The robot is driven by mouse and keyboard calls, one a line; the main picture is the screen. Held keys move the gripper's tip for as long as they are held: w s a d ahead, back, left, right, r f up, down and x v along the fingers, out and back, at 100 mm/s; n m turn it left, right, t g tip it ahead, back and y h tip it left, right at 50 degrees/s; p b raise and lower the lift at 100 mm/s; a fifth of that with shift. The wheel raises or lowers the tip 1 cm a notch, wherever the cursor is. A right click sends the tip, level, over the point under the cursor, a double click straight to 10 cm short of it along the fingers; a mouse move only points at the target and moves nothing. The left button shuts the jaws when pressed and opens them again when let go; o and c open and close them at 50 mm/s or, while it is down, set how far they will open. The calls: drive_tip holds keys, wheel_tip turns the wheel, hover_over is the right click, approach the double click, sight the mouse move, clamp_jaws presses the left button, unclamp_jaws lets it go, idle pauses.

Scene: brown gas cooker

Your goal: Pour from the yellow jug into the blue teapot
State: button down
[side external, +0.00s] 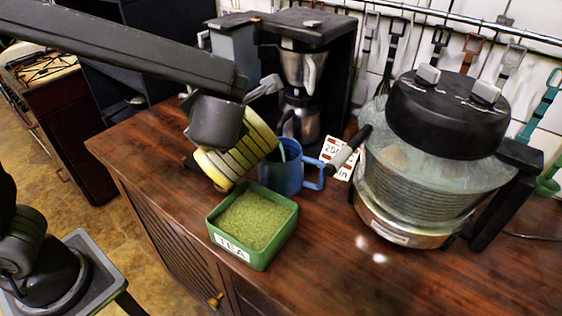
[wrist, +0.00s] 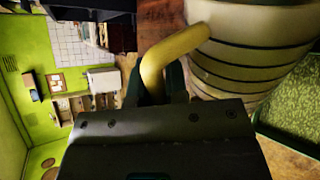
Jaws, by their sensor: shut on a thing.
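The yellow jug (side external: 238,150) has dark bands and is held tilted over the counter, with its mouth towards the blue teapot (side external: 284,178). The teapot stands upright on the counter, its handle to the right. A thin pale streak shows between the jug's mouth and the teapot's opening; it looks like a pouring stream. In the wrist view the jug (wrist: 250,62) fills the upper right. My gripper (wrist: 155,85) is shut on its yellow handle. The fingertips are partly hidden, and so is the inside of the teapot.
A green box of tea (side external: 253,226) stands just in front of the teapot, below the jug. A coffee machine (side external: 318,42) is behind. A large glass cooker with a black lid (side external: 447,115) stands to the right, and a small white sign (side external: 338,156) is beside the teapot. The front right counter is clear.

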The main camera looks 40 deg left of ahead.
idle(0.3)
drive_tip(key=shift+w+d+r+m+g+p, duration=0.1)
drive_tip(key=shift+w+r+m+g+p, duration=0.25)
drive_tip(key=shift+p, duration=0.65)
idle(0.9)
